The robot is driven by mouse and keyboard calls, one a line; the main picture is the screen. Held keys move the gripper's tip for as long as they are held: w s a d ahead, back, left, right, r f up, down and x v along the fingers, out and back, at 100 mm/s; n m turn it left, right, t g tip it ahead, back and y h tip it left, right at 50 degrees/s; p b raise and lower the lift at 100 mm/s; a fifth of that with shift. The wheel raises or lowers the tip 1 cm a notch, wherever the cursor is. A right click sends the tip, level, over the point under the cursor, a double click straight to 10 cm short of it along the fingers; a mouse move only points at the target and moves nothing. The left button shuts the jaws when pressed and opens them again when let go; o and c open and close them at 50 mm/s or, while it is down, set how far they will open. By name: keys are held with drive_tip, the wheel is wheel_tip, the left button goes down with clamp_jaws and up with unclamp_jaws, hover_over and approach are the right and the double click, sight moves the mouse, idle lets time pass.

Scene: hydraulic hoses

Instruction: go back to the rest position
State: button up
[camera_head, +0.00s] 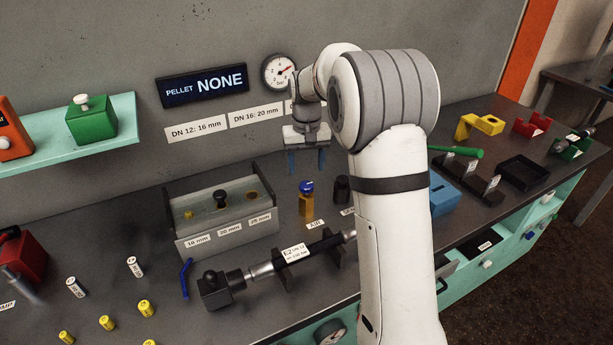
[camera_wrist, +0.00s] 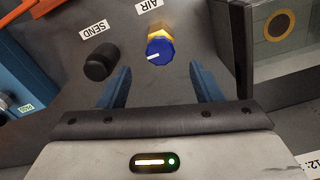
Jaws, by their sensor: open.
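My gripper (camera_head: 307,160) is above the workbench, in front of the back wall and near the air valve. Its two blue fingers are apart with nothing between them. In the wrist view my gripper (camera_wrist: 160,88) is open, and its fingers point toward the bench. The air valve (camera_head: 306,200), a brass body with a blue knob, stands below the gripper. Its blue knob (camera_wrist: 160,52) shows beyond the fingertips, apart from them. The black SEND button (camera_wrist: 99,63) is left of it in the wrist view. My arm hides part of the bench.
A grey block with labelled holes (camera_head: 222,213) stands left of the valve. A hose assembly tagged E2 (camera_head: 295,253) lies across holders in front. Yellow caps (camera_head: 107,323) stand at front left. A black tray (camera_head: 523,172) sits at right. A wall display (camera_head: 202,85) reads PELLET NONE.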

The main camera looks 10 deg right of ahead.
drive_tip(key=shift+r, duration=0.95)
drive_tip(key=shift+s+r, duration=0.1)
drive_tip(key=s+r+t, duration=0.1)
drive_tip(key=s+r, duration=0.2)
drive_tip(key=s, duration=0.5)
drive_tip(key=s+r+t, duration=0.1)
drive_tip(key=s+r, duration=0.2)
drive_tip(key=s, duration=0.6)
drive_tip(key=s+f+t, duration=0.1)
drive_tip(key=s+f, duration=0.2)
drive_tip(key=s, duration=1.1)
drive_tip(key=shift+s+d+f, duration=0.4)
drive_tip(key=shift+d, duration=0.05)
